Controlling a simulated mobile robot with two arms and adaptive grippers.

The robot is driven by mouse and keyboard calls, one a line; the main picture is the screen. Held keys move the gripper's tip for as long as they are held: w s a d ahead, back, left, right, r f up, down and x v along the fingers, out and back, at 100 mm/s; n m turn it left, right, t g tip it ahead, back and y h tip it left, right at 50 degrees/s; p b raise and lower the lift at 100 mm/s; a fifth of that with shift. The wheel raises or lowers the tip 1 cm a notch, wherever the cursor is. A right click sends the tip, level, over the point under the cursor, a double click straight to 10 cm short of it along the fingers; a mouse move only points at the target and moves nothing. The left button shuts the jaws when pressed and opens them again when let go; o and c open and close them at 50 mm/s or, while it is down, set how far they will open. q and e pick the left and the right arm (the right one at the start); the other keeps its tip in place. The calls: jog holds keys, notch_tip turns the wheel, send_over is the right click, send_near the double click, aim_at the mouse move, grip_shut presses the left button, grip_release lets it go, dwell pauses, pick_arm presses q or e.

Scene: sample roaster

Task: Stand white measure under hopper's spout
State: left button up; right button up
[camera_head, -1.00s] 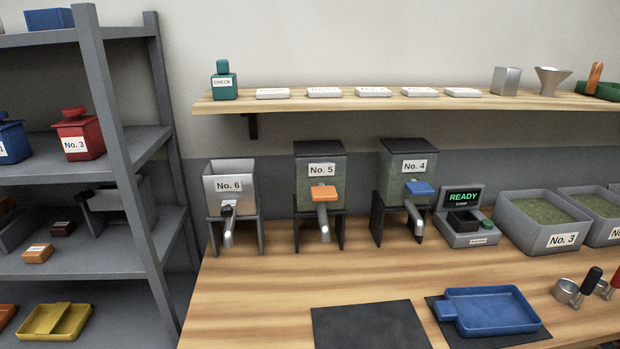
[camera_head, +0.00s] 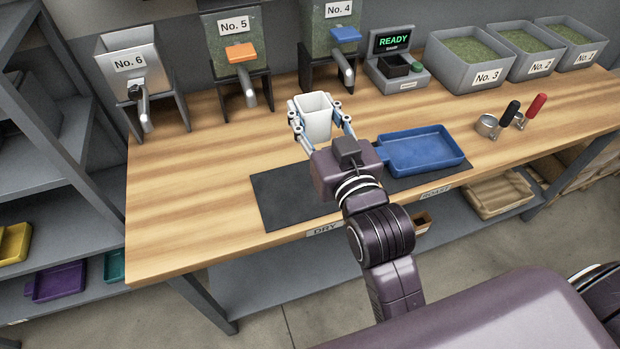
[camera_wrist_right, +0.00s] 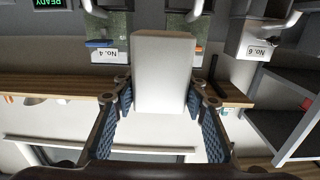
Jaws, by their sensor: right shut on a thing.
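The white measure (camera_head: 317,122) is an open-topped, tapered cup, held upright over the table in front of hoppers No. 5 (camera_head: 238,58) and No. 4 (camera_head: 322,38). My right gripper (camera_head: 316,108) is shut on it, one finger on each side. The wrist view also shows the measure (camera_wrist_right: 164,70) between the finger pads. The spouts of No. 5 (camera_head: 248,90) and No. 4 (camera_head: 346,70) are behind the measure and apart from it. Hopper No. 6 (camera_head: 128,48) stands farther left. The measure's height over the table is hard to tell. My left gripper is not in view.
A black mat (camera_head: 280,196) and a blue tray (camera_head: 425,150) lie near the front edge. A scale reading READY (camera_head: 398,85) stands right of No. 4. Bare wood lies before the hoppers.

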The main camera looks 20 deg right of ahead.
jog(key=shift+w+a+r, duration=0.1)
jog(key=shift+w+r, duration=0.55)
jog(key=shift+w, duration=0.05)
notch_tip(320, 180, down, 20)
jog(key=shift+r+b, duration=0.2)
jog(key=shift+b, duration=0.65)
jog(key=shift+f, duration=0.15)
jog(key=o, duration=1.3)
